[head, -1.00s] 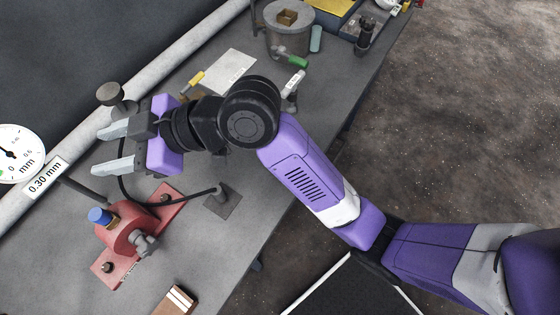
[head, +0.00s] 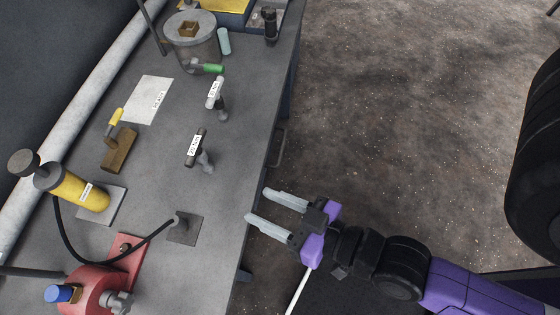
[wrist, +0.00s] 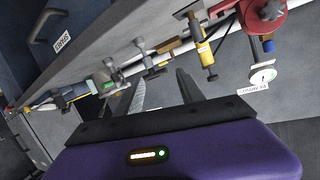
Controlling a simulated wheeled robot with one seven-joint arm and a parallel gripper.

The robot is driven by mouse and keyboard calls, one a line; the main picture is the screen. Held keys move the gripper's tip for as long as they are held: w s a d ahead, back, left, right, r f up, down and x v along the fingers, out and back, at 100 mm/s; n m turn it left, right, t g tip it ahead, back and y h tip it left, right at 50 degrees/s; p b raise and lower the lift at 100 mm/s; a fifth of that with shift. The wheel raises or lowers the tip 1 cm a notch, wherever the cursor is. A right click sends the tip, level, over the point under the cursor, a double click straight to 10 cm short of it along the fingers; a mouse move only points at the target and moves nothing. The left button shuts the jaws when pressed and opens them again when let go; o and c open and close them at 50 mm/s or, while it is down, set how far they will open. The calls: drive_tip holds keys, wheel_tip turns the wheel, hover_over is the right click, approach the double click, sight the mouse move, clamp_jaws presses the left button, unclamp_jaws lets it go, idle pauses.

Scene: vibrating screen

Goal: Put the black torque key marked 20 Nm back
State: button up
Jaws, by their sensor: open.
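The black torque key (head: 196,147), a dark handle with a white label, stands on the grey bench (head: 225,165) on a grey fitting. Its label is too small to read surely. A similar white-handled key (head: 214,92) stands just behind it, also labelled. My gripper (head: 265,206) is open and empty, off the bench's right edge, to the right of and nearer than the black key. In the wrist view my two fingers (wrist: 158,92) are apart with nothing between them, and the bench tools show beyond them.
A brown block (head: 119,151) with a yellow-handled tool, a pale plate (head: 150,98) and a yellow cylinder (head: 82,190) are on the left. A red clamp fixture (head: 95,285) with a black cable is at front left. A grey pot (head: 191,38) stands at the back.

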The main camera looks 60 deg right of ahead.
drive_tip(key=s+d+r+n, duration=0.1)
drive_tip(key=s+d+r, duration=0.1)
drive_tip(key=s+d, duration=0.2)
drive_tip(key=s, duration=0.3)
drive_tip(key=shift+s+r+n, duration=0.2)
drive_tip(key=shift+r+n, duration=0.2)
drive_tip(key=shift+d, duration=0.1)
drive_tip(key=shift+f+b, duration=0.6)
drive_tip(key=shift+b, duration=0.05)
